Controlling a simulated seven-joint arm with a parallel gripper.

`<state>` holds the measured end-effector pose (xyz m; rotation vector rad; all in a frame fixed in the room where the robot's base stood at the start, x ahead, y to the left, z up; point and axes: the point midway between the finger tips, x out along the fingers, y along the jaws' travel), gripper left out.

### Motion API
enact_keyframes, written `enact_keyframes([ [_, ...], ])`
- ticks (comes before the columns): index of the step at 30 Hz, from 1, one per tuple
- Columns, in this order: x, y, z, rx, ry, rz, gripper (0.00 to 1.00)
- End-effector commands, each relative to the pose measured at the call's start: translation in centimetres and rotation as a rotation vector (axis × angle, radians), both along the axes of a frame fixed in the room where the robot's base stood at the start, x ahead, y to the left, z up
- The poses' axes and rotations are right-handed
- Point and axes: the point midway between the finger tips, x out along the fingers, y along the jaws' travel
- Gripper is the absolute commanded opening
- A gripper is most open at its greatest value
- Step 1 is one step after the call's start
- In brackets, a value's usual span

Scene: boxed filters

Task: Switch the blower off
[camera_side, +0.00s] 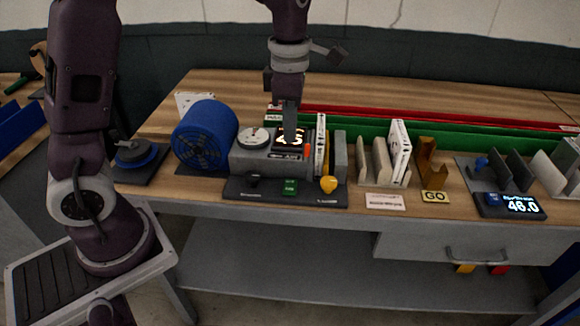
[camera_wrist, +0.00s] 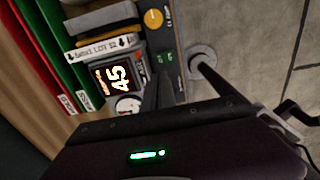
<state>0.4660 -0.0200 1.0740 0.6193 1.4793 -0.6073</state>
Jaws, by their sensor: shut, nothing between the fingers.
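The blower (camera_side: 205,135) is a blue drum with a round grille, at the left of the grey housing. The housing has a round white dial (camera_side: 253,136) and a lit display (camera_side: 287,138), which reads 45 in the wrist view (camera_wrist: 118,77). A dark control strip (camera_side: 240,189) along the front carries a black lever (camera_side: 254,180), a green switch (camera_side: 290,187) and a yellow knob (camera_side: 328,184). The knob also shows in the wrist view (camera_wrist: 153,18). My gripper (camera_side: 290,138) is shut and empty, pointing down over the housing, partly covering the display. I cannot tell its exact height. It also shows in the wrist view (camera_wrist: 157,80).
White boxed filters (camera_side: 399,150) stand in a rack right of the housing, beside a tan holder (camera_side: 428,158) and a GO sign (camera_side: 434,197). A scale (camera_side: 522,205) reads 46.0 at the right. Green (camera_side: 450,143) and red rails run behind. A dark disc fixture (camera_side: 137,153) sits left.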

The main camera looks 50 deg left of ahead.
Motion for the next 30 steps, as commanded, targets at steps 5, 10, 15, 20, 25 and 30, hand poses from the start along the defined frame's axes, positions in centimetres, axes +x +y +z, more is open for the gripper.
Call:
enact_keyframes([
  [5,-0.1,0.0,-4.1,-0.001,0.006,0.000,0.00],
  [10,-0.1,0.1,-7.7,-0.001,0.006,0.001,0.00],
  [15,0.0,0.1,-10.2,0.000,0.003,0.000,0.00],
  [20,0.0,0.1,-11.2,0.000,0.001,0.000,0.00],
  [25,0.1,0.1,-11.3,0.000,0.000,0.000,0.00],
  [30,0.1,0.2,-11.5,-0.009,0.012,0.002,0.00],
])
